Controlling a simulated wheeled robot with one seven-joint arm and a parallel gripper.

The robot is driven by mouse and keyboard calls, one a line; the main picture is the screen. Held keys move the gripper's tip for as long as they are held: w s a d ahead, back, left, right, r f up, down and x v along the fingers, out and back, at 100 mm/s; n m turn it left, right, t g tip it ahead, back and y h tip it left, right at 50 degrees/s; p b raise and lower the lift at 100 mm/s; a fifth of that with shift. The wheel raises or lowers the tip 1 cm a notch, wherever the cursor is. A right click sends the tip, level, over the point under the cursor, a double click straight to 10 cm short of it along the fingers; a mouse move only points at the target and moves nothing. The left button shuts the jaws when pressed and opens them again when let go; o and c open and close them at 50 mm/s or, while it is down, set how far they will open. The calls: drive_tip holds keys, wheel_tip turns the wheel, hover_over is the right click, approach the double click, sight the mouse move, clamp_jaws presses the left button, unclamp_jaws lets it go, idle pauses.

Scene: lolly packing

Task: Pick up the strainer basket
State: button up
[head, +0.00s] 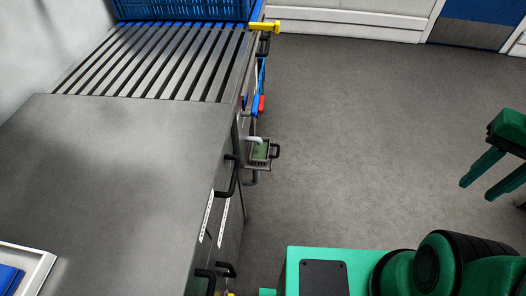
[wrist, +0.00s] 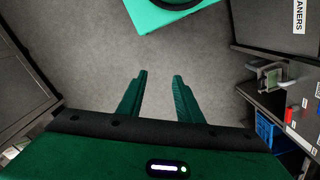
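A small dark basket-like thing with a black handle and a green inside (head: 262,152), which looks like the strainer basket, sits low against the side of the steel counter in the head view. A white curved piece shows at its left. What looks like the same thing appears at the right of the wrist view (wrist: 268,76). My gripper (head: 476,190) is at the far right of the head view, well apart from it, over the floor. Its two green fingers (wrist: 159,75) stand apart with only grey floor between them, so it is open and empty.
The steel counter (head: 130,150) fills the left, with black drawer handles (head: 228,176) jutting out. A slatted rack (head: 165,62) and a blue crate (head: 185,8) are at the back. A white tray (head: 40,262) lies front left. Open floor (head: 370,130) lies right of the counter.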

drive_tip(key=w+a+f+n, duration=0.35)
drive_tip(key=w+f, duration=0.25)
drive_tip(key=w, duration=0.4)
drive_tip(key=t+y, duration=0.6)
drive_tip(key=y, duration=0.4)
approach(265, 151)
drive_tip(key=shift+w+a+f, duration=0.25)
drive_tip(key=shift+w+f, duration=0.65)
drive_tip(key=shift+w, duration=0.25)
clamp_jaws()
